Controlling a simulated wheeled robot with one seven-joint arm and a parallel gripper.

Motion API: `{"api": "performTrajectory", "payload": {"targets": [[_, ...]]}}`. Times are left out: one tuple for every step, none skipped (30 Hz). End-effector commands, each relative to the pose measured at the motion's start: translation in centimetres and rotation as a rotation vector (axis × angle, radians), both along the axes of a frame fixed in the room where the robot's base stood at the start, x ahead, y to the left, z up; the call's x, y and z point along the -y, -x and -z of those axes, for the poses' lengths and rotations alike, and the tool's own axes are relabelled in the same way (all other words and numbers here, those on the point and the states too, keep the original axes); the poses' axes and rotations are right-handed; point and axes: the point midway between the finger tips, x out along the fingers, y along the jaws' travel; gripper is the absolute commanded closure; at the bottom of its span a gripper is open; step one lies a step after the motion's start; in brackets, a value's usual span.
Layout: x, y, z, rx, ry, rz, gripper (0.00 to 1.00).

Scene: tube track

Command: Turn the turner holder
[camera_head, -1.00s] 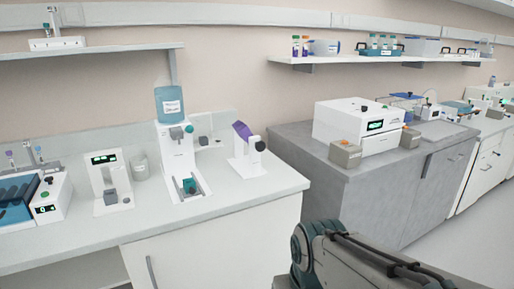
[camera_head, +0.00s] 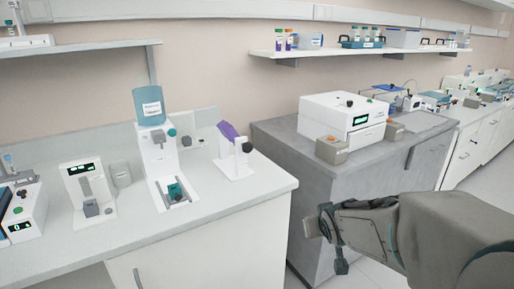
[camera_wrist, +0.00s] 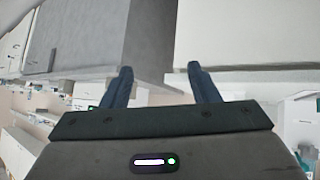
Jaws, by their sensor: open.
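The likely turner holder (camera_head: 237,163) is a small white stand with a tilted purple tube (camera_head: 229,133) and a dark round knob (camera_head: 248,147) on its right side. It stands near the right end of the white bench in the head view. My gripper (camera_head: 325,246) is low and to the right of it, in front of the grey cabinet, apart from the stand. In the wrist view my gripper (camera_wrist: 160,72) has its two dark fingers spread with nothing between them. The holder cannot be made out in the wrist view.
Left of the holder stands a white dispenser with a blue bottle (camera_head: 149,106). The white bench (camera_head: 235,197) has clear room before the holder. A grey cabinet (camera_head: 290,150) carries a white instrument (camera_head: 335,113) and small boxes. A shelf (camera_head: 350,50) hangs above.

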Motion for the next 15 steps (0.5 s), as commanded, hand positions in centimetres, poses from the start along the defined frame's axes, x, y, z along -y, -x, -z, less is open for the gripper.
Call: {"api": "performTrajectory", "payload": {"targets": [[-0.6,-1.9,-0.7,0.059,-0.012,-0.036,0.45],[-1.2,-3.0,-1.1,0.1,-0.022,-0.062,0.45],[-2.1,-4.4,-1.6,0.154,-0.039,-0.1,0.45],[-2.8,-5.4,-2.1,0.194,-0.055,-0.13,0.45],[-3.4,-6.3,-2.5,0.233,-0.074,-0.157,0.45],[-4.4,-7.4,-3.1,0.287,-0.101,-0.197,0.45],[-5.1,-8.1,-3.5,0.324,-0.124,-0.226,0.45],[-5.8,-8.7,-4.0,0.36,-0.147,-0.255,0.45],[-6.7,-9.4,-4.7,0.409,-0.18,-0.293,0.45],[-7.3,-9.8,-5.1,0.44,-0.206,-0.318,0.45],[-7.9,-10.2,-5.5,0.472,-0.231,-0.344,0.45],[-8.6,-10.6,-6.1,0.511,-0.263,-0.374,0.45],[-9.1,-10.8,-6.5,0.536,-0.287,-0.395,0.45],[-9.5,-10.9,-6.9,0.559,-0.31,-0.413,0.45],[-10.0,-11.1,-7.3,0.587,-0.336,-0.436,0.45]]}}
